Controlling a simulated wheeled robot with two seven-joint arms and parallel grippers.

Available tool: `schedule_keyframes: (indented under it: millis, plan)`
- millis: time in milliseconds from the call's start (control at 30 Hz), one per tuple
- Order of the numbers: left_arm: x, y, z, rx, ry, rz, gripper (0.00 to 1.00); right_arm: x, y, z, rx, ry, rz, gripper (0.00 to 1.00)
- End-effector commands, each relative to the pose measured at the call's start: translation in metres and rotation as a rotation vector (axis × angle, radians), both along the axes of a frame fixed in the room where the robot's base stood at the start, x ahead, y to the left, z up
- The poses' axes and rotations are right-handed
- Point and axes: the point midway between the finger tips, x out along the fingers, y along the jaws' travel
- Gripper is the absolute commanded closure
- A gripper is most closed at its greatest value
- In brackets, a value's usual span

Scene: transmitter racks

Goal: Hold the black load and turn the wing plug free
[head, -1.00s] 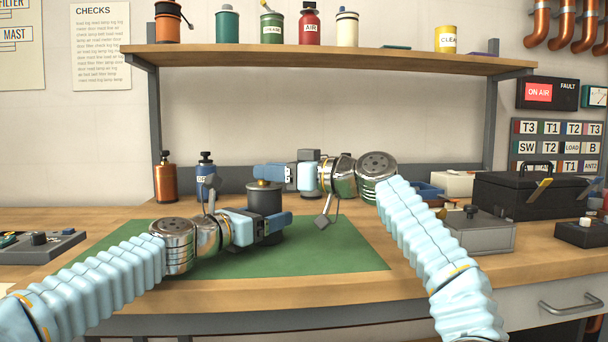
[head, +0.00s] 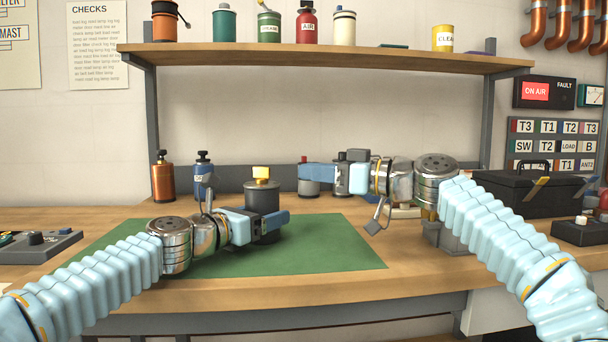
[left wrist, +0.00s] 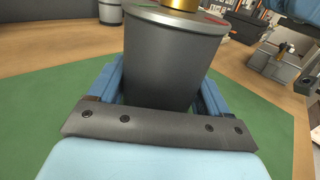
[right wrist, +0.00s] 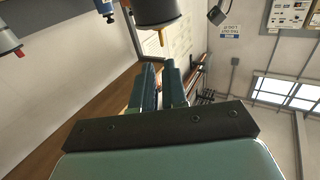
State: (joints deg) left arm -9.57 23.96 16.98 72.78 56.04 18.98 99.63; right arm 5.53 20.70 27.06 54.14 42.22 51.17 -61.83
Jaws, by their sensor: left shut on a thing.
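The black load (head: 262,195) is a dark upright cylinder on the green mat (head: 330,245). A yellow wing plug (head: 261,172) sits on its top. My left gripper (head: 268,222) is shut around the load's side; in the left wrist view the load (left wrist: 165,60) fills the space between the fingers, with only the gold base of the plug showing. My right gripper (head: 308,173) is to the right of the plug, apart from it, with its fingers pointing left. The right wrist view shows a narrow empty gap between its fingers (right wrist: 160,75); the plug (right wrist: 162,38) shows beyond them, upside down.
An orange bottle (head: 162,180) and a blue bottle (head: 203,178) stand behind left. A dark cylinder with a red top (head: 309,188) stands behind my right gripper. A black toolbox (head: 525,195) is at right. A shelf (head: 330,60) spans above. The mat's front right is clear.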

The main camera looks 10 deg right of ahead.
Motion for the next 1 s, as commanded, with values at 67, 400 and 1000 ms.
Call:
schedule_keyframes:
  millis: [67,400,1000]
  plan:
    - [0.000,0.000,0.001,-0.001,-0.001,0.000,0.70,0.007,0.010,0.009,0.046,-0.002,-0.023,1.00]
    - [0.000,0.000,0.001,-0.001,-0.001,0.000,0.70,0.053,0.082,0.084,0.598,0.059,-0.329,1.00]
    - [0.000,0.000,0.001,-0.001,-0.001,0.000,0.70,-0.046,0.169,0.026,1.519,0.392,-1.016,1.00]
